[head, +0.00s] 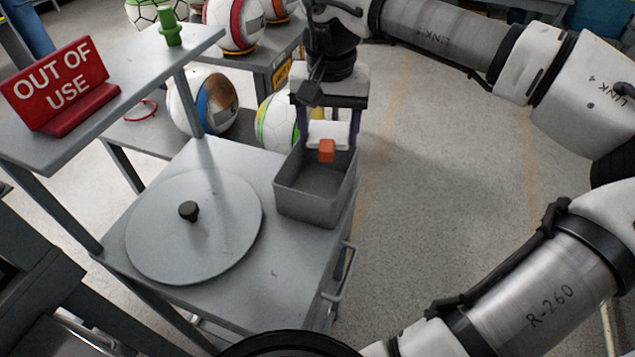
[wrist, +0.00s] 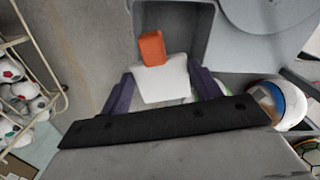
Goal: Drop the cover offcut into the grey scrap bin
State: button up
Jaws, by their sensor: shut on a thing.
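The cover offcut (head: 322,133) looks like a white piece with an orange block (head: 327,151) at its near end. My gripper (head: 329,130) is shut on the white piece, its purple fingers on either side. The grey scrap bin (head: 306,207) is an open box on the cart's right corner. In the head view the offcut shows over the bin's far part, with the orange block against the opening. In the wrist view the white piece (wrist: 163,82) sits between the fingers, and the orange block (wrist: 152,48) overlaps the bin (wrist: 208,30). The exact height above the rim is unclear.
A grey round lid (head: 220,235) with a black knob lies on the cart left of the bin. A shelf with a red OUT OF USE sign (head: 60,82) stands at left. Several balls (head: 203,100) lie behind. Open floor (head: 440,180) is at right.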

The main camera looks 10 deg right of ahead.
jog(key=o, duration=1)
jog(key=shift+o, duration=0.2)
notch_tip(320, 180, up, 14)
jog(key=p, duration=0.6)
jog(key=shift+s+f, duration=0.1)
jog(key=shift+f, duration=0.05)
